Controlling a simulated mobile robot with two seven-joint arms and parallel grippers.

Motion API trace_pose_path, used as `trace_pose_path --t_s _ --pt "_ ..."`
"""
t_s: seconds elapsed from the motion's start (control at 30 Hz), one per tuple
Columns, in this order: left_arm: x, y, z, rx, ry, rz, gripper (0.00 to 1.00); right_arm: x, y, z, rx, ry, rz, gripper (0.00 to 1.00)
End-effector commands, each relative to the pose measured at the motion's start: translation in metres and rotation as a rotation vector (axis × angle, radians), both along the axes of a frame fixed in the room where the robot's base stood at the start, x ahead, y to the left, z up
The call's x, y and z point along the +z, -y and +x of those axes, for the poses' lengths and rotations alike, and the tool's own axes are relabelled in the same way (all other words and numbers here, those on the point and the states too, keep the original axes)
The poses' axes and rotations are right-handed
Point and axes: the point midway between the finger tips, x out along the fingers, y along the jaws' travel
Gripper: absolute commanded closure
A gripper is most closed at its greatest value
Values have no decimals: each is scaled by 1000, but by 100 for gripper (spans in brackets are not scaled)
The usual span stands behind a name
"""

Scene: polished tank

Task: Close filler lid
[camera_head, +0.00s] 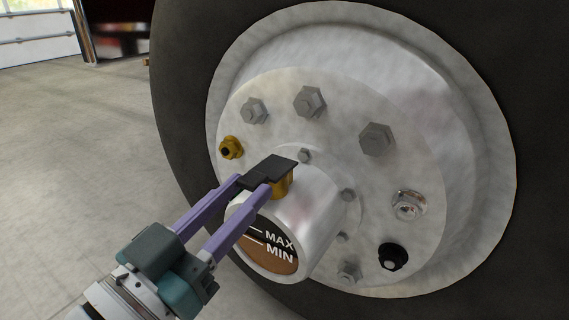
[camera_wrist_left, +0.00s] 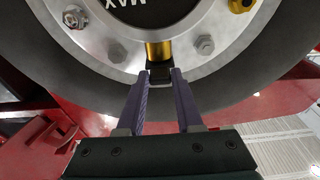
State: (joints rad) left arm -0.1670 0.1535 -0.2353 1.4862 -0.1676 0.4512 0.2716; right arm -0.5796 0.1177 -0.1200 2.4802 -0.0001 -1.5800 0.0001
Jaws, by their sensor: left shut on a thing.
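The black filler lid (camera_head: 272,168) sits over the top of the brass filler neck (camera_head: 283,186) on the silver hub cap (camera_head: 318,205). It looks roughly flat on the neck; whether it is fully seated I cannot tell. My left gripper (camera_head: 253,182), with purple fingers, reaches in from the lower left and is shut on the lid's near end. In the left wrist view the lid (camera_wrist_left: 160,72) is between the fingertips (camera_wrist_left: 159,76), in front of the brass neck (camera_wrist_left: 158,50). My right gripper is not in view.
The hub cap's round window (camera_head: 270,252) shows MAX and MIN marks and brown fluid. Several bolts, a brass fitting (camera_head: 231,148) and a black knob (camera_head: 393,256) stick out of the wheel hub (camera_head: 350,110). A dark tire (camera_head: 185,90) surrounds it. The floor at left (camera_head: 80,160) is clear.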

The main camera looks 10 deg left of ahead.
Motion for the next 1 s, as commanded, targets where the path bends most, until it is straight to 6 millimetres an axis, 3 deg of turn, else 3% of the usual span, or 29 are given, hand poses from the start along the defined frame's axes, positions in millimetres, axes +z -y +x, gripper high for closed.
trace_pose_path --t_s 0.03,0.07,0.3,0.67,1.0 --pt "-7 -1 -1 3 -22 7 100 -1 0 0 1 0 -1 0" --pt "-7 -1 -1 3 -22 7 63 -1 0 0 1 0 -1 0" --pt "-5 -1 0 3 -14 5 36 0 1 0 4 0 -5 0" --pt "-3 -3 -7 2 -10 3 35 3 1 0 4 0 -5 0" --pt "-12 -25 -67 3 -16 4 35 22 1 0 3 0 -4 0"
